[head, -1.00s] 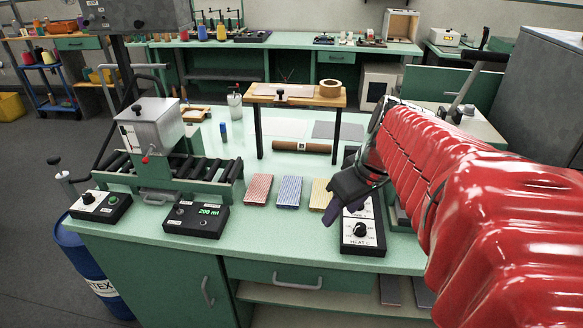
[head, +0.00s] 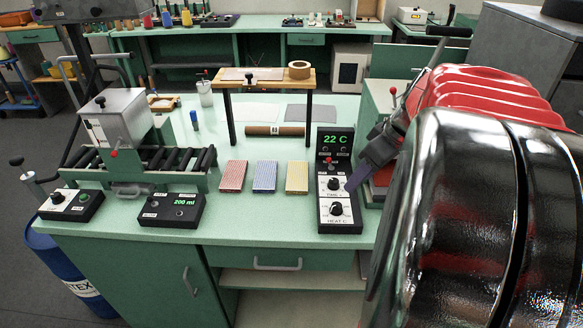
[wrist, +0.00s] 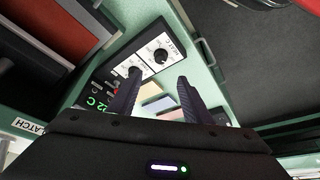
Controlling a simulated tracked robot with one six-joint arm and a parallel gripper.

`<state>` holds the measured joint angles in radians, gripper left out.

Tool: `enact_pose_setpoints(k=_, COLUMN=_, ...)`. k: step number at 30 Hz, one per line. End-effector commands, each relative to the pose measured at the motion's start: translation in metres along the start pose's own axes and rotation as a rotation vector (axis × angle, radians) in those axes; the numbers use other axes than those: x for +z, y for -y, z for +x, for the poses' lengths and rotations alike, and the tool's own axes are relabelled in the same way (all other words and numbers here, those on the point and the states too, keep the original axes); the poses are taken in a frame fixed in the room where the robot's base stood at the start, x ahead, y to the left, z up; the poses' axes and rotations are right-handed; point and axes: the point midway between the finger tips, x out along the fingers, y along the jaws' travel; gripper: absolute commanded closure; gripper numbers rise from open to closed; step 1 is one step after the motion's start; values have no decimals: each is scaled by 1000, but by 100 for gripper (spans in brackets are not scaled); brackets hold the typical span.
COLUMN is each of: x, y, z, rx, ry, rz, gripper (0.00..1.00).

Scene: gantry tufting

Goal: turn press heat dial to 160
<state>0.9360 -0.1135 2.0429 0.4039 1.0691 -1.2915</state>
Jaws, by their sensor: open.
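The heat dial (head: 337,209) is a black knob on a white plate marked HEAT C, at the near end of a black control box (head: 326,228). The TIME dial (head: 334,184) sits just behind it, and a green display (head: 336,139) reads 22 C. My gripper (head: 356,180) is open and empty, to the right of the box and close to the two dials. In the wrist view, the heat dial (wrist: 160,56) lies beyond and between the fingertips (wrist: 158,77), apart from them. The left finger partly covers the TIME dial. The heat dial's exact setting is too small to read.
Red, blue and yellow pads (head: 264,177) lie left of the control box. A wooden stand (head: 266,79) with a tape roll is behind them. Another box (head: 172,210) reads 200 ml. My arm hides much of the right side. The front green tabletop is mostly clear.

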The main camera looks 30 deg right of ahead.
Motion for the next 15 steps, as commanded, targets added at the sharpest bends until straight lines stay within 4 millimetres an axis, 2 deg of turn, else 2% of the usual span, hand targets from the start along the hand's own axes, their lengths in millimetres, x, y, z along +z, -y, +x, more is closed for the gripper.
enact_pose_setpoints(k=5, x=0, y=1, z=15, rx=-4, ry=2, rz=0, gripper=55)
enact_pose_setpoints(k=15, x=1, y=1, z=65, rx=-4, ry=2, rz=1, gripper=55)
